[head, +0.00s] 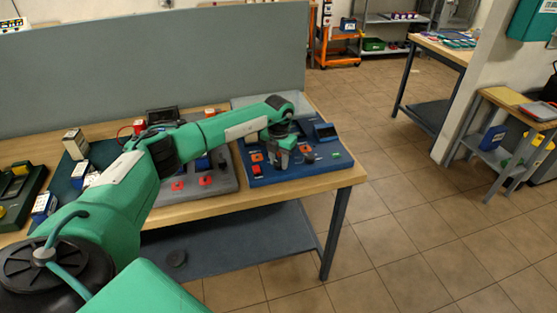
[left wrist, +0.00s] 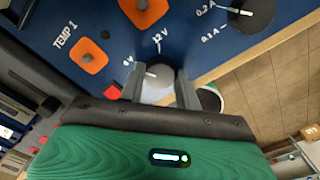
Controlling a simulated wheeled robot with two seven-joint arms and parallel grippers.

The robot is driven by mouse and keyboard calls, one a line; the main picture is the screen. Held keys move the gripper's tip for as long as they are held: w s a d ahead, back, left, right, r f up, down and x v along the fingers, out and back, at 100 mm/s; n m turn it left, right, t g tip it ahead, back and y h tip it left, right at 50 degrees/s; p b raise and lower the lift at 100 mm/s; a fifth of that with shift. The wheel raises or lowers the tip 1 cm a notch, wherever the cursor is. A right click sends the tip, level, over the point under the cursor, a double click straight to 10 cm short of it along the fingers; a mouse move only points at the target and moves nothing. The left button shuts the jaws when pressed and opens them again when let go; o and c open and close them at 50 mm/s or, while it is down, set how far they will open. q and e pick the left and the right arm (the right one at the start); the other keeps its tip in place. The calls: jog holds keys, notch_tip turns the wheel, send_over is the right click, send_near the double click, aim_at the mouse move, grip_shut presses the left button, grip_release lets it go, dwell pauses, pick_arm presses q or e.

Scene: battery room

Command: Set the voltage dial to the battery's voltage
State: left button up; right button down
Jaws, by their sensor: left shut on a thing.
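The voltage dial (left wrist: 160,72) is a dark round knob on a blue panel, with white marks reading about 6 V and 12 V around it. My left gripper (left wrist: 160,88) has its two grey fingers on either side of the knob, shut on it. The fingers hide part of the dial, and I cannot tell its exact setting. In the head view my left gripper (head: 281,160) points down over the blue panel (head: 262,181) at the table's right end. Several boxy batteries, one of them white-topped (head: 75,143), stand on the left; their labels are too small to read. My right gripper is not in view.
A second dark dial (left wrist: 252,12) marked 0.1 A and 0.2 A sits near the voltage dial. Orange terminals (left wrist: 88,56) are on the same panel, by a TEMP 1 label. A grey panel (head: 222,184) lies beside the blue one. A grey partition (head: 160,60) stands behind the table.

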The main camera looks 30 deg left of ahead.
aim_at(279, 162)
pick_arm(q)
jog(key=shift+r+n, duration=0.1)
jog(key=shift+n, duration=0.3)
jog(key=o, duration=1)
jog(key=shift+c, duration=0.2)
notch_tip(279, 162, up, 14)
jog(key=b, duration=0.3)
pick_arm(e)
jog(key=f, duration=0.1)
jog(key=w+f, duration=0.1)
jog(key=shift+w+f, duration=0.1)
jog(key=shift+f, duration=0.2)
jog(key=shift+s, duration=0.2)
